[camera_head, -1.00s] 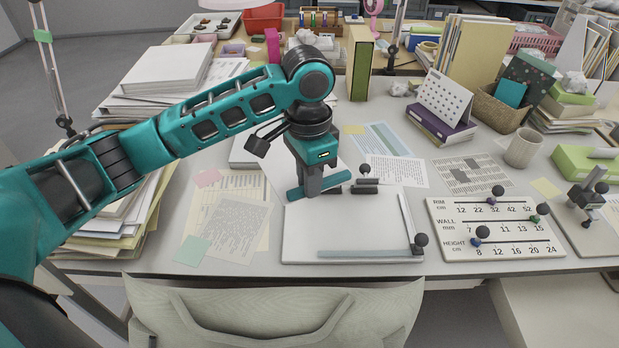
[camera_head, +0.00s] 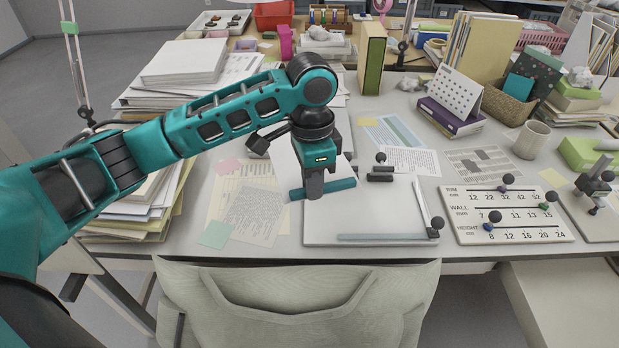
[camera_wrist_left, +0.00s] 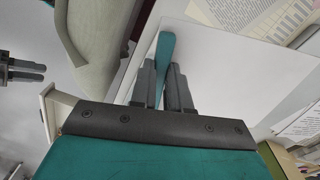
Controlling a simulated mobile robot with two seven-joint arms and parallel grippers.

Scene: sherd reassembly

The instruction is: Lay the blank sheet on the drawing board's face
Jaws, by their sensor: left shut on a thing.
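My left gripper (camera_head: 318,186) is shut on a teal bar (camera_head: 341,184) with rounded ends, above the far left part of the drawing board (camera_head: 368,222). The bar also shows between the fingers in the left wrist view (camera_wrist_left: 165,50). The blank sheet (camera_head: 284,160) spreads behind the bar, partly hidden by my gripper. I cannot tell whether the sheet touches the board. The board is white, with a grey strip (camera_head: 388,237) along its near edge and black clips (camera_head: 380,174) at its far side. A dark gripper, seemingly my right one (camera_wrist_left: 22,70), shows in the left wrist view.
A slider panel (camera_head: 508,214) lies right of the board. Printed papers (camera_head: 250,212) lie to its left, and a calendar (camera_head: 455,95) and mug (camera_head: 531,140) stand behind. A chair (camera_head: 300,290) is in front of the desk.

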